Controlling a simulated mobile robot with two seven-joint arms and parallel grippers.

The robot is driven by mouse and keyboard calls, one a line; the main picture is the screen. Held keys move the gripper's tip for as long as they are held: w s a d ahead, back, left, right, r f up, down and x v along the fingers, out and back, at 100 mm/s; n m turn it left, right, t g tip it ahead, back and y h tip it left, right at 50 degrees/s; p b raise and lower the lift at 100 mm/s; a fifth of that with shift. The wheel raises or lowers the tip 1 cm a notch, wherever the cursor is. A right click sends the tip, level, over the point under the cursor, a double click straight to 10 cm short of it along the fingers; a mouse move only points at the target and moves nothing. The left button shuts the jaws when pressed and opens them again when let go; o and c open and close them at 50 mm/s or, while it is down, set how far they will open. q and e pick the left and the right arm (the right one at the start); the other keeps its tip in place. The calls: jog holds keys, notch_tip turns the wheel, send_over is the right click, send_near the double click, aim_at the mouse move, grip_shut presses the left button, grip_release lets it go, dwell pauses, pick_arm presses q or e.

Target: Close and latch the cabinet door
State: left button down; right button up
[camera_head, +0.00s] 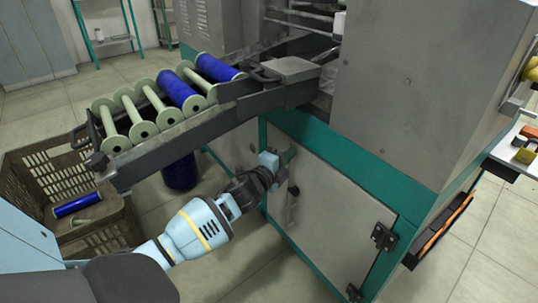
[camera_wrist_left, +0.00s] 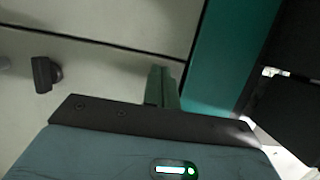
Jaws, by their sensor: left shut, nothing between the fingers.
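The grey cabinet door (camera_head: 335,207) fills the lower front of the teal-framed machine, with black hinges (camera_head: 383,237) on its right side. It looks flush or nearly flush with its frame; I cannot tell whether it is latched. A small dark handle (camera_head: 293,190) sits near the door's left edge, and it also shows in the left wrist view (camera_wrist_left: 45,74). My left gripper (camera_head: 286,156) is shut and empty at the door's upper left, by the teal frame (camera_wrist_left: 212,60). Its fingers show close together in the left wrist view (camera_wrist_left: 162,84); contact is unclear. My right gripper is not seen.
A sloping rack (camera_head: 185,130) with pale and blue bobbins juts out above and left of my left arm. A brown crate (camera_head: 60,170) with bobbins stands at the left. A blue spool (camera_head: 180,172) is under the rack. The floor in front of the door is clear.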

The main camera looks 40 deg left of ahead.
pick_arm(q)
jog(key=shift+w+a+r, duration=0.25)
jog(key=shift+a+r, duration=0.05)
jog(key=shift+r, duration=0.2)
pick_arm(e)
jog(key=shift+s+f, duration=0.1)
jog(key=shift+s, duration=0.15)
pick_arm(q)
jog(key=s+d+f+p, duration=0.1)
jog(key=s+p, duration=0.1)
jog(key=s, duration=0.6)
jog(key=shift+d, duration=0.25)
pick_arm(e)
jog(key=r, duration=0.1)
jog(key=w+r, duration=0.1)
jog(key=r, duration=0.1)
pick_arm(q)
jog(key=shift+s, duration=0.1)
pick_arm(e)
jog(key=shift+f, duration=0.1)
